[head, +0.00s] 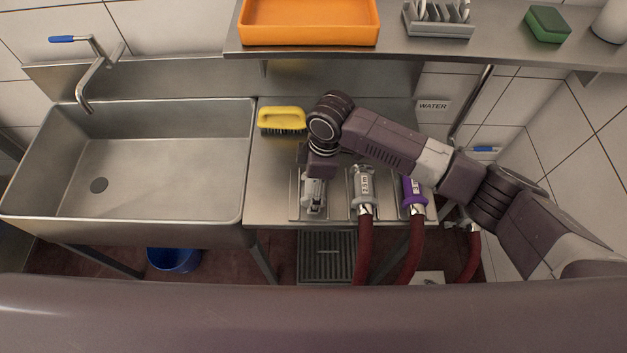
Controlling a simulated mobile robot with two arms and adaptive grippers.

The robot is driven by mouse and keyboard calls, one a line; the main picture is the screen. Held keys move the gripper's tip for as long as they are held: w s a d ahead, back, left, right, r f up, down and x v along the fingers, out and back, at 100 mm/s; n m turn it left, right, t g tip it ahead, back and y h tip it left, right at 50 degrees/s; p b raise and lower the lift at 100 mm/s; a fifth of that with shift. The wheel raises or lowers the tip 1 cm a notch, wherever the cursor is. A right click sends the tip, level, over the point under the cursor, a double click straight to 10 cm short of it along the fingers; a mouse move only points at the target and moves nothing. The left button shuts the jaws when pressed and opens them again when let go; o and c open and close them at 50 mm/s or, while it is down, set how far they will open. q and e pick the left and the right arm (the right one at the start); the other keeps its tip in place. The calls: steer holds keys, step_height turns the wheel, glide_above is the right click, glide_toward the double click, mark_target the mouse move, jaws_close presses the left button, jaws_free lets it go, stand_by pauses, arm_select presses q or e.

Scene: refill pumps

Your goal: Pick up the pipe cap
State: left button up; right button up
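My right arm reaches in from the right, and its wrist points down over the leftmost of three bays on the steel counter. My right gripper (313,198) is at this bay, with grey metal parts showing below the wrist. I cannot make out a pipe cap apart from the gripper there. Whether the fingers are open or shut on something is too small to tell. My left gripper is not in view.
Beside the gripper are a grey-collared hose coupling (364,184) and a purple-collared one (413,188), with red hoses hanging down. A yellow brush (282,119) lies behind left. The sink (150,165) is empty. A shelf (395,54) with an orange tray (310,36) overhangs the back.

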steer(key=c, duration=1.3)
steer(key=shift+c, duration=0.7)
steer(key=shift+r, duration=0.15)
